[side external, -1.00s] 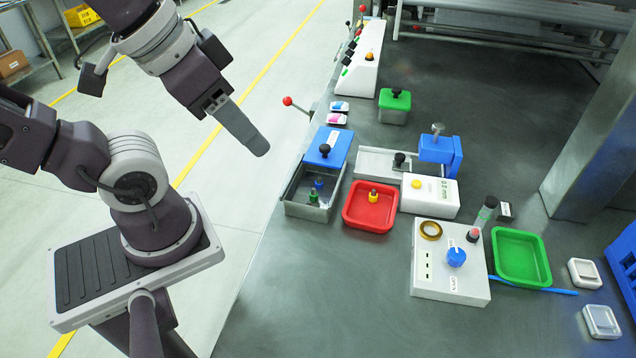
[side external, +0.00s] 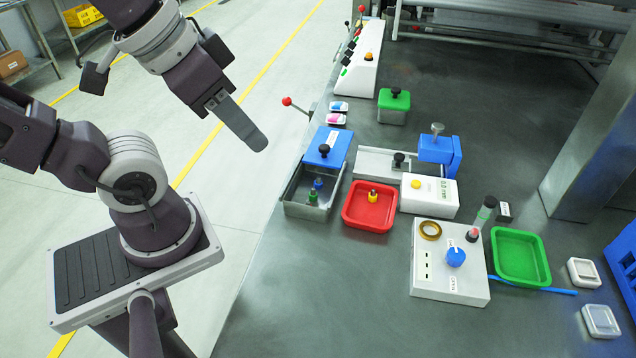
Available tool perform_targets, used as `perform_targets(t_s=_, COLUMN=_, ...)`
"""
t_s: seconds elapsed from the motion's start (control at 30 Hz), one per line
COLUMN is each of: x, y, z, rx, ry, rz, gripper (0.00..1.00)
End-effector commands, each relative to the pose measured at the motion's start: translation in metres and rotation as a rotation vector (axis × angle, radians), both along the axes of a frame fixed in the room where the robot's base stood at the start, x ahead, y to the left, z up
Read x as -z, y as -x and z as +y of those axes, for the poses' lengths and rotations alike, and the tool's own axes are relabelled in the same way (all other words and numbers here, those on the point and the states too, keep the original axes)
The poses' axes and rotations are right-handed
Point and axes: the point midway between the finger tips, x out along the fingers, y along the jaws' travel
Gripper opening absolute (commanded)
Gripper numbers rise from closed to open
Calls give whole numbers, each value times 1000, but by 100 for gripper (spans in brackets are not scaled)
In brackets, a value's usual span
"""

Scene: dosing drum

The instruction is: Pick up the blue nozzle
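The small blue nozzle (side external: 318,183) stands inside the grey metal box (side external: 306,208), whose blue lid (side external: 327,147) with a black knob sits at the box's far end, leaving the near part uncovered. A green nozzle (side external: 313,197) stands in the box just in front of the blue one. A yellow nozzle (side external: 373,196) is in the red tray (side external: 369,222) to the right. My gripper (side external: 256,143) is up and to the left of the box, clear of it and pointing down to the right. Its fingers overlap from this side, so their gap is hidden.
Right of the red tray are a white box with a yellow button (side external: 430,195), a blue clamp-like device (side external: 440,152) and a white control box with a blue knob (side external: 449,281). A green tray (side external: 521,258) lies farther right. The table front is clear.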

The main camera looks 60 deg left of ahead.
Motion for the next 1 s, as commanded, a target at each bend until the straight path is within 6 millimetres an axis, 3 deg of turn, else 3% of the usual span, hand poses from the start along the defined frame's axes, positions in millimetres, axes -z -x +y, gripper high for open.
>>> perform_targets(t_s=0.07, x=0, y=-17, z=3, rx=-34, ry=14, rz=41, gripper=31)
perform_targets(t_s=0.17, x=10, y=-62, z=16, rx=-128, ry=45, rz=135, gripper=31)
perform_targets(t_s=0.23, x=28, y=-100, z=29, rx=-212, ry=64, rz=209, gripper=31)
perform_targets(t_s=0.4, x=105, y=-172, z=72, rx=-406, ry=79, rz=369, gripper=31)
perform_targets(t_s=0.47, x=135, y=-186, z=85, rx=-461, ry=77, rz=414, gripper=31)
perform_targets(t_s=0.6, x=185, y=-200, z=106, rx=-539, ry=67, rz=478, gripper=31)
perform_targets(t_s=0.83, x=219, y=-199, z=112, rx=-561, ry=64, rz=498, gripper=31)
perform_targets(t_s=1.0, x=248, y=-186, z=110, rx=-560, ry=63, rz=500, gripper=31)
